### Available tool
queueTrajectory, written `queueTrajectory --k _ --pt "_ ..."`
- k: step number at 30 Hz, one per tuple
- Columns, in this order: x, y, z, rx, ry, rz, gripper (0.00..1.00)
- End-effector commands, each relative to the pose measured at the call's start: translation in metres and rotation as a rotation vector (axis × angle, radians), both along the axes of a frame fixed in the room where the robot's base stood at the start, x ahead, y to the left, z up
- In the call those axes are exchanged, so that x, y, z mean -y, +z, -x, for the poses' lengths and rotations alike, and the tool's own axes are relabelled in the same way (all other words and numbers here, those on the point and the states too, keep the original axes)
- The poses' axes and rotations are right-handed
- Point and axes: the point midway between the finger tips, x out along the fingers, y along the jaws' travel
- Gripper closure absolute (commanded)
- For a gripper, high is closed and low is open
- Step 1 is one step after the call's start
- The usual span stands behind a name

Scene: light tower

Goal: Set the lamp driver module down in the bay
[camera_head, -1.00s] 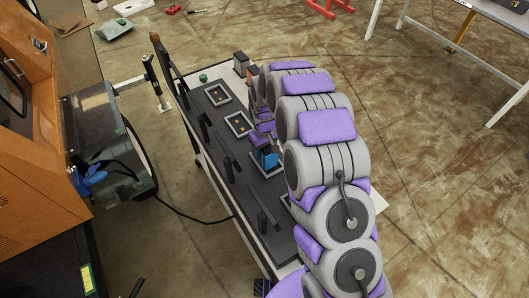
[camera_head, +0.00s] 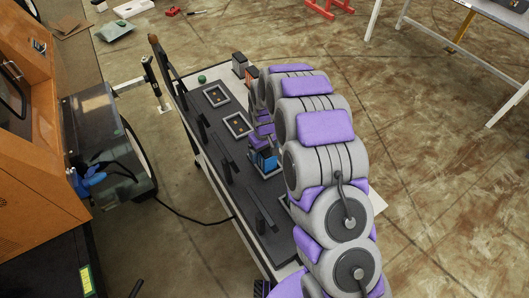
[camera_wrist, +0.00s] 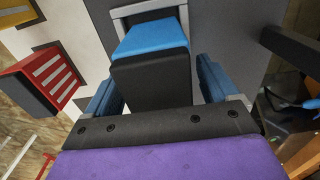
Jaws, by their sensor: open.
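The lamp driver module is a block with a blue face and a black side (camera_wrist: 150,80). In the head view its blue part (camera_head: 267,161) shows at the third framed bay (camera_head: 272,174) on the dark panel. In the wrist view part of the bay's grey frame (camera_wrist: 150,10) shows beyond the block. How fully it is seated is hidden. My gripper (camera_wrist: 160,92) is open, with one blue-padded finger on each side of the block. In the head view my gripper (camera_head: 258,147) is partly hidden behind my arm.
Two empty framed bays (camera_head: 216,95) (camera_head: 237,125) lie farther along the panel. Dark upright bars (camera_head: 227,160) line its left side. Other modules (camera_head: 240,64) stand at the far end; a red one (camera_wrist: 45,80) shows in the wrist view. A cart (camera_head: 105,130) stands left.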

Motion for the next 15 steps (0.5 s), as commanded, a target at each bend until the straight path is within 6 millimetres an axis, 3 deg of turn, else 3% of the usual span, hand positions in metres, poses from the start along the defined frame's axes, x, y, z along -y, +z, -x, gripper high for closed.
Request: queueTrajectory --k 15 --pt "0.0 0.094 -0.002 0.007 -0.001 -0.004 0.13"
